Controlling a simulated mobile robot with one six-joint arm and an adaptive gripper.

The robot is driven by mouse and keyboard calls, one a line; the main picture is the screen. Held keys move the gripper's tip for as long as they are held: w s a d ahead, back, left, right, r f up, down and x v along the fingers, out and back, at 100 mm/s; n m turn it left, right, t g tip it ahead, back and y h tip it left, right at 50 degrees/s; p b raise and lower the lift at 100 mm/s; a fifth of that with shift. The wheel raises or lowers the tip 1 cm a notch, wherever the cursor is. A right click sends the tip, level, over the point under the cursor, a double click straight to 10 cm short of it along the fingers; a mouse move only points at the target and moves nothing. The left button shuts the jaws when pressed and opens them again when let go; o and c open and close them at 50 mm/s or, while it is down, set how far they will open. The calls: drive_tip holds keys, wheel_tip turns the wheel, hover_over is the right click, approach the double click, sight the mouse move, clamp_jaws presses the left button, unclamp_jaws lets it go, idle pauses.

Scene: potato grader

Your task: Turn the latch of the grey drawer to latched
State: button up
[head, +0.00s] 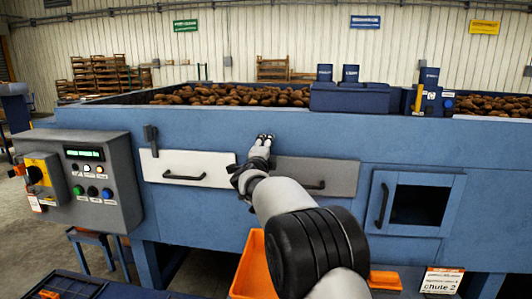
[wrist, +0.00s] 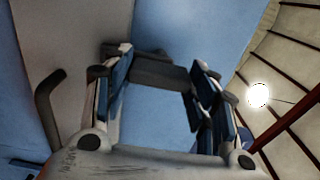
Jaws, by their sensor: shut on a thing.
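The grey drawer (head: 340,173) is set in the blue front of the grader, with a black bar handle (head: 316,186). Its face also shows at the left of the wrist view (wrist: 85,40). My gripper (head: 265,138) is at the drawer's upper left corner. In the wrist view my gripper (wrist: 160,85) has its two fingers on either side of a dark grey latch (wrist: 150,73) and is shut on it. The latch lies across between the fingers in that view. In the head view the latch is hidden by my gripper, so its exact angle against the drawer is unclear.
A white drawer (head: 195,167) with an upright dark latch (head: 150,138) is to the left. A control box (head: 80,180) stands further left. A blue door with a dark opening (head: 418,204) is at the right. An orange crate (head: 252,265) is below my arm.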

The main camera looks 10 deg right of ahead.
idle(0.4)
drive_tip(key=o, duration=1.5)
drive_tip(key=v, duration=1.2)
